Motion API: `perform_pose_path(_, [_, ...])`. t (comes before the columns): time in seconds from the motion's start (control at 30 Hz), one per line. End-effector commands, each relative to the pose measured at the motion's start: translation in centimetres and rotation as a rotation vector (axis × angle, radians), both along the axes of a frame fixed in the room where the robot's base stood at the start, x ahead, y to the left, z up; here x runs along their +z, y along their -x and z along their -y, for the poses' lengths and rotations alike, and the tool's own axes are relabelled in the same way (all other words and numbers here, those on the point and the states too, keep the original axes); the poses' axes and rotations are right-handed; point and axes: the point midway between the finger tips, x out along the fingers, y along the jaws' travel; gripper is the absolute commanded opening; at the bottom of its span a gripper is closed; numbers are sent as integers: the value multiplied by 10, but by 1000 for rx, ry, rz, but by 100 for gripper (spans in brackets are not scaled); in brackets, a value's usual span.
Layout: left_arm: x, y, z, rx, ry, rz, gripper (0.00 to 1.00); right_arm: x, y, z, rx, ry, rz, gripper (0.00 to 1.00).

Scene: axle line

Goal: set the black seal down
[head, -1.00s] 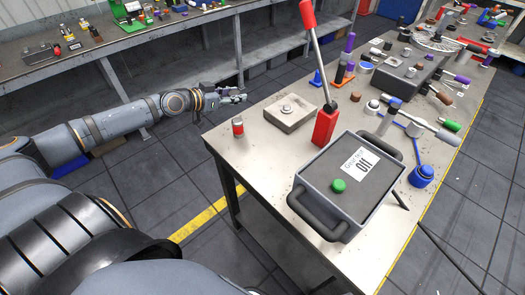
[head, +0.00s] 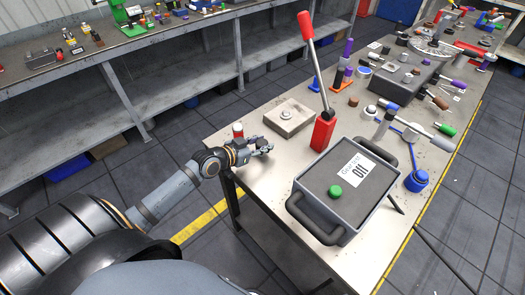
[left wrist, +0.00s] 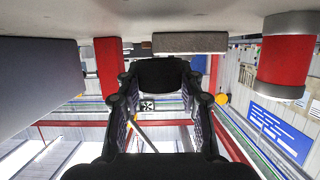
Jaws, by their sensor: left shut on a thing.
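My left gripper (head: 262,147) is over the near left part of the steel table (head: 262,190), just right of a red can with a pale top (head: 238,130). It is low, and I cannot tell whether what it holds touches the table. In the left wrist view the black seal (left wrist: 160,73) shows as a dark piece between the fingertips, and the gripper is shut on it. In the head view the seal is too small to make out. My right gripper is not in view.
A grey block with a round boss (head: 289,117) lies behind the gripper. The red can also shows in the left wrist view (left wrist: 285,60). Bare table lies in front of the gripper.

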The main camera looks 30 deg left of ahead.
Motion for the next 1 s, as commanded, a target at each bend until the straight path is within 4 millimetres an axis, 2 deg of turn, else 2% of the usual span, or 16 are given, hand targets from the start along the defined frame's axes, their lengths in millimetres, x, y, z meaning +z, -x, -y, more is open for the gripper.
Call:
perform_pose_path(0.13, [-7, 2, 5, 2, 4, -2, 16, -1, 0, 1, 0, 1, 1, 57])
perform_pose_path(0.3, [-32, 1, 4, 1, 4, 0, 16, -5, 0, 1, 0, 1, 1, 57])
perform_pose_path(0.67, [-38, 1, 4, 0, -1, 1, 16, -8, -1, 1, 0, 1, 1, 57])
perform_pose_path(0.7, [-36, 1, 4, 0, -1, 1, 41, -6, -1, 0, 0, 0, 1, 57])
perform_pose_path(0.8, [-36, 2, 4, 0, -1, 1, 55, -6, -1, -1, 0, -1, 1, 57])
perform_pose_path(0.87, [-36, 1, 4, 0, -1, 1, 60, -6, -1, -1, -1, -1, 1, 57])
perform_pose_path(1.0, [-36, 1, 4, 0, 0, 1, 60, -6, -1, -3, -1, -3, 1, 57])
